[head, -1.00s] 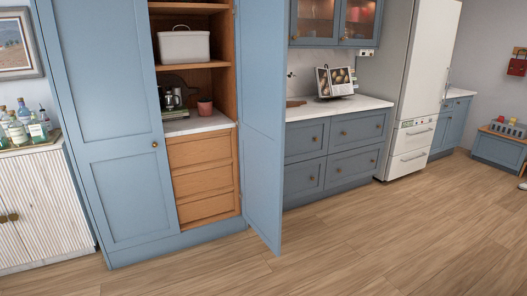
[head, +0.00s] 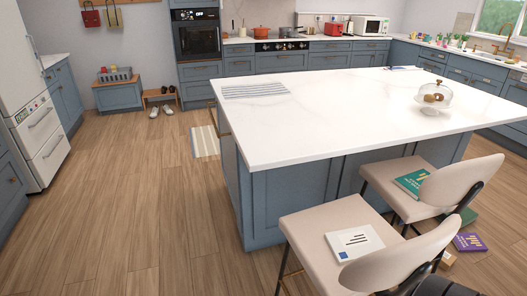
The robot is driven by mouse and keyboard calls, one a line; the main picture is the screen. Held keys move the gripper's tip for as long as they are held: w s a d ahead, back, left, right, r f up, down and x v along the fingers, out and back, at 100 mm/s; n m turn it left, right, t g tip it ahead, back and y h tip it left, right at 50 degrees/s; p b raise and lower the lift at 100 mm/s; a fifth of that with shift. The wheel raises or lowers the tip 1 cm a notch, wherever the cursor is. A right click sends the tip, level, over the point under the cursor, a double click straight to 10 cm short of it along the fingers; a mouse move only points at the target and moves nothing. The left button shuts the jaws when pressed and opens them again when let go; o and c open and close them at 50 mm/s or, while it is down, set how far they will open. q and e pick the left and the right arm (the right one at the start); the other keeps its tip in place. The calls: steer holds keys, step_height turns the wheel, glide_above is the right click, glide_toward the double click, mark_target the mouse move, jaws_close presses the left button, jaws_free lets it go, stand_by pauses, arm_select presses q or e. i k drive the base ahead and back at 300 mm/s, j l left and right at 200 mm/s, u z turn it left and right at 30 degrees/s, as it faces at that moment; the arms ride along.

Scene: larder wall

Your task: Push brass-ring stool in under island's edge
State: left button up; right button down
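In the head view, two beige stools stand at the near right side of the kitchen island (head: 285,140). The nearer stool (head: 313,221) carries a white book or paper (head: 355,242) on its seat. The farther stool (head: 376,176) carries a green book (head: 411,183), and its seat reaches close to the island's edge. Both have curved backrests facing away from the island. Neither of my grippers is in view.
A purple book (head: 469,242) and a small wooden block (head: 448,258) lie on the floor by the stools. A glass dome (head: 434,95) stands on the island. Wooden floor (head: 125,205) is open to the left. A striped rug (head: 204,142) lies beyond.

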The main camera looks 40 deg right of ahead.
mark_target(403, 262)
steer(key=i+j+z, duration=0.15)
steer(key=z, duration=0.3)
steer(key=i+j+z, duration=0.2)
steer(key=z, duration=0.3)
steer(key=i+j+z, duration=0.2)
steer(key=z, duration=0.25)
steer(key=i+j+z, duration=0.1)
steer(key=j+z, duration=0.65)
steer(key=z, duration=0.2)
steer(key=j+z, duration=0.2)
steer(key=j, duration=0.25)
steer(key=i, duration=0.05)
